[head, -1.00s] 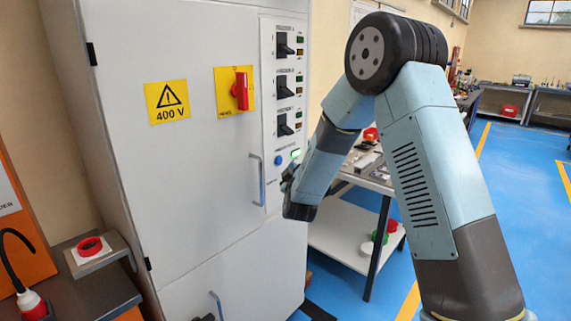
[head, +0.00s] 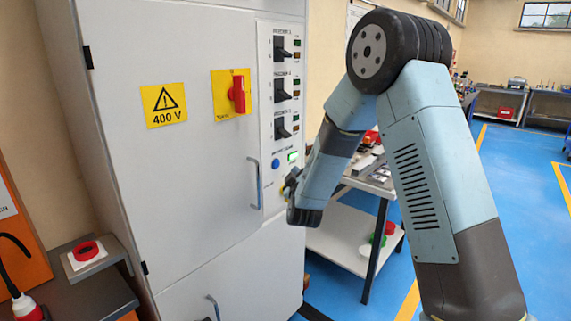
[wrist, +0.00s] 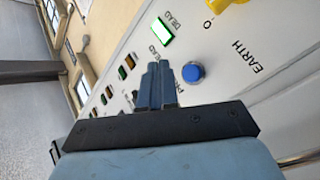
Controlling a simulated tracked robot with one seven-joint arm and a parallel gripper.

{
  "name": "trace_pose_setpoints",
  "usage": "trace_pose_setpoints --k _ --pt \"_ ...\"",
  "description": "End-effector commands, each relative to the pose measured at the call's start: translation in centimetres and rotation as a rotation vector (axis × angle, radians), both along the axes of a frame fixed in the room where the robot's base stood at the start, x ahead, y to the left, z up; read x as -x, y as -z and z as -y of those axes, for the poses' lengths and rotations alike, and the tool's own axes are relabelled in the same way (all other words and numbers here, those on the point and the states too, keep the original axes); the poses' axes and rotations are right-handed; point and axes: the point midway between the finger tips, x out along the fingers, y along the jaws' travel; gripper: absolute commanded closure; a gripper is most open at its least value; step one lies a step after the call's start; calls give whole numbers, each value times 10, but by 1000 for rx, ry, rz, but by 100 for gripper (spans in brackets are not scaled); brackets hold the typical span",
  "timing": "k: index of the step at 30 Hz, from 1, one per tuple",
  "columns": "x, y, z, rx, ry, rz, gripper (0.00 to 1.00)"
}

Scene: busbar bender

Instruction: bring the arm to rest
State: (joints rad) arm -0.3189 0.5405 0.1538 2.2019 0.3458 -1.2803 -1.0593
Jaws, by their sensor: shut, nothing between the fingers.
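My arm reaches down from its black elbow joint toward the white cabinet (head: 200,190). My gripper (head: 288,188) is near the lower right of the cabinet's switch panel (head: 281,90), partly hidden by my own wrist in the head view. In the wrist view my gripper (wrist: 157,72) shows its two fingers together with nothing between them. They appear in front of the panel, beside the blue button (wrist: 193,72) and below the lit green indicator (wrist: 160,30). I cannot tell whether the fingertips touch the panel.
The cabinet carries a red rotary switch (head: 237,94), a door handle (head: 255,183) and black panel switches (head: 282,88). A yellow knob (wrist: 226,3) is at the wrist view's top. A cluttered table (head: 372,185) stands behind my forearm. Blue floor (head: 520,210) is clear at right.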

Motion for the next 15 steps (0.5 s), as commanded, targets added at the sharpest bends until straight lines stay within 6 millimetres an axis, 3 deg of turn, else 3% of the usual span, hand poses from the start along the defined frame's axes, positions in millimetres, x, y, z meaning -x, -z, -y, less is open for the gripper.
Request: trace_pose_setpoints --k 8,15 --pt "8 -41 23 -86 -31 -113 100" --pt "33 -80 53 -189 -47 -275 100"
